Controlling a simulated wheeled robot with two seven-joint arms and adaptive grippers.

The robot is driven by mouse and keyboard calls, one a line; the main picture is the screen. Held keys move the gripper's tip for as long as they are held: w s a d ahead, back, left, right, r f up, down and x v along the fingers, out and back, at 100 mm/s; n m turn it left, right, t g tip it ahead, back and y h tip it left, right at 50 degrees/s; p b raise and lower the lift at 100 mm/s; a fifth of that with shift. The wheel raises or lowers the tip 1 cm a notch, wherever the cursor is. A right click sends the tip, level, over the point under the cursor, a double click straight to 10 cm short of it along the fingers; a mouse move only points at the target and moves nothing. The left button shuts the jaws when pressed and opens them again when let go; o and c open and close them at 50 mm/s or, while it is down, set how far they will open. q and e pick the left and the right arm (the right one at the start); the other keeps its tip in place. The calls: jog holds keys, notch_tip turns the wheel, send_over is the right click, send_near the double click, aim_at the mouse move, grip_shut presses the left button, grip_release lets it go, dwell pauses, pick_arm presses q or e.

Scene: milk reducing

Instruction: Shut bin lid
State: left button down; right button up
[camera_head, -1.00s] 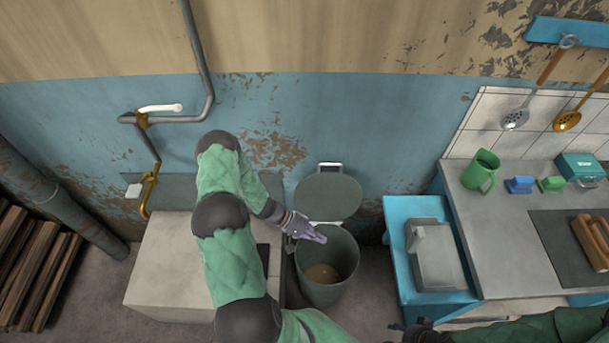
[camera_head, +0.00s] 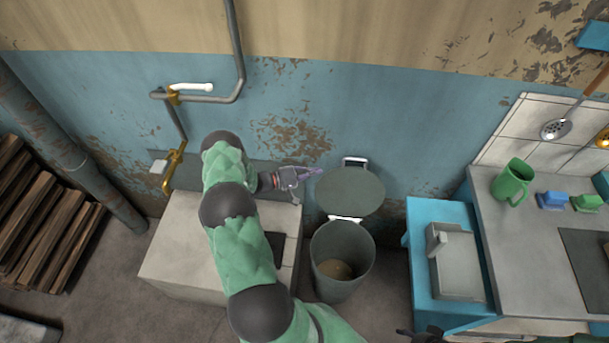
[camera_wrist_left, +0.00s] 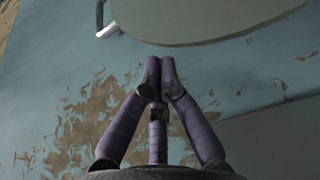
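The grey-green bin (camera_head: 333,285) stands on the floor against the wall with its mouth open and something brown inside. Its round lid (camera_head: 352,192) stands raised behind the mouth, hinged at the bin's back rim, with a pale handle (camera_head: 355,161) at its far edge. My left gripper (camera_head: 316,172) is just left of the lid's upper part, empty, with its purple fingers together. In the left wrist view, the fingertips (camera_wrist_left: 160,68) meet below the lid's edge (camera_wrist_left: 205,22), and the handle (camera_wrist_left: 103,22) shows at top left. My right gripper (camera_head: 428,334) is barely visible at the bottom edge.
A pale cabinet (camera_head: 185,250) stands left of the bin, under my left arm. A blue stand (camera_head: 420,265) with a grey box (camera_head: 460,270) is to the right, beside a counter (camera_head: 530,260) with a green mug (camera_head: 513,182). A pipe (camera_head: 238,60) runs down the wall.

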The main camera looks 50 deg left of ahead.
pick_arm(q)
jog(key=x, duration=0.3)
jog(key=shift+w, duration=0.1)
pick_arm(e)
jog(key=shift+f, duration=0.3)
pick_arm(q)
jog(key=shift+d, duration=0.1)
